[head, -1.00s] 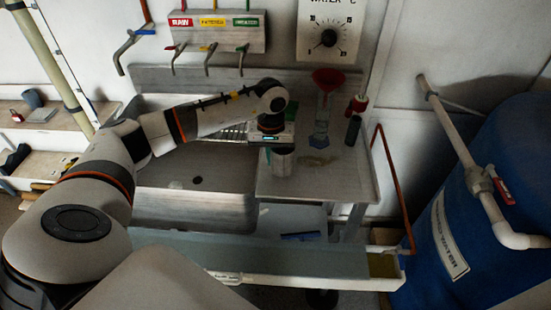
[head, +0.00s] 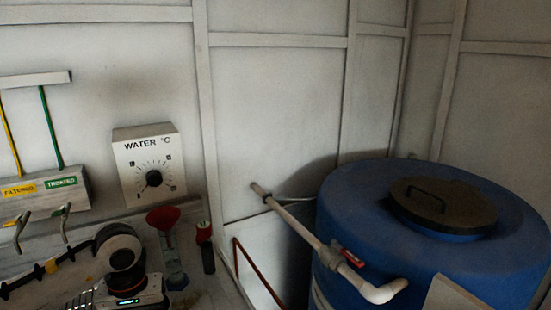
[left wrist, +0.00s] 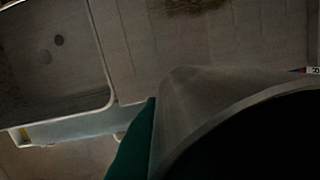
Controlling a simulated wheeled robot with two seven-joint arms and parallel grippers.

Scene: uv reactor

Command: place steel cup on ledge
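The steel cup (left wrist: 215,110) fills the lower right of the left wrist view, very close to the camera, with its curved rim and dark inside showing. A teal piece (left wrist: 132,150) shows against the cup's left edge; I cannot tell whether it is a finger pad. In the head view only the upper part of my left gripper (head: 138,298) shows at the bottom edge, over the counter, and its fingertips are cut off. The cup is out of the head view. I cannot identify the ledge in the frames from now. My right gripper is not in view.
A red funnel (head: 163,218) over a clear cylinder and a dark bottle (head: 207,258) stand just right of my left gripper. A blue tank (head: 430,225) with a white pipe (head: 318,245) is at right. A sink basin (left wrist: 45,60) shows in the left wrist view.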

